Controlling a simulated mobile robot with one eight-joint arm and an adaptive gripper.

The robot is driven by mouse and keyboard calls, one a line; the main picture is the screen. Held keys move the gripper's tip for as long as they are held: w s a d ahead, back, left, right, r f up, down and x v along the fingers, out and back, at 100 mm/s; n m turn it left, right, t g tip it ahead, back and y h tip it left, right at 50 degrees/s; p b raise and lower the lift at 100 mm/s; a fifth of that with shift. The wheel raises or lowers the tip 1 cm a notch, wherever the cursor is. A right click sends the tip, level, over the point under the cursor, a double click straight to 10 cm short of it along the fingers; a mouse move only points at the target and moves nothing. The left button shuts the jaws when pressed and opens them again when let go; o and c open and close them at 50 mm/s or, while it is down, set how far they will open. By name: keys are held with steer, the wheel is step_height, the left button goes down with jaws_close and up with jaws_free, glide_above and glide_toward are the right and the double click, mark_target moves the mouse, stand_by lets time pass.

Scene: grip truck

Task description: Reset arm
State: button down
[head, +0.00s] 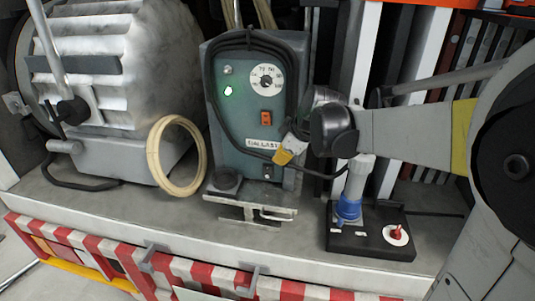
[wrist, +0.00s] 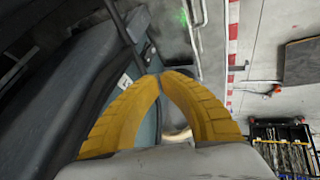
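My arm reaches in from the right in the head view. My gripper (head: 283,157) is in front of the lower part of a grey-green ballast box. In the wrist view, the two yellow fingers of my gripper (wrist: 162,76) curve in until their tips meet, with nothing visible between them. The ballast box (head: 230,130) has a dial (head: 266,78), an orange switch (head: 266,118) and a lit green spot (head: 228,91). A black cable hangs over it.
A large lamp housing (head: 160,60) and a cream ring (head: 153,160) stand left of the box. A black base (head: 350,240) with a red knob (head: 397,233) sits on the truck bed at right. A red-and-white striped edge (head: 200,272) runs along the front.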

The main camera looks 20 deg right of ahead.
stand_by(0.4)
steer(key=s+a+f+m+b, duration=0.2)
steer(key=s+a+f+m, duration=0.1)
steer(key=s, duration=0.4)
steer(key=s+a+f+m+b, duration=0.3)
steer(key=s+a, duration=0.1)
steer(key=s, duration=0.3)
steer(key=s+a+f+m+h+b, duration=0.1)
steer(key=s+a+f+m+b, duration=0.1)
steer(key=s, duration=0.6)
steer(key=shift+a+f+m+t, duration=0.3)
steer(key=shift+a+f+m, duration=0.25)
steer(key=shift+a, duration=0.6)
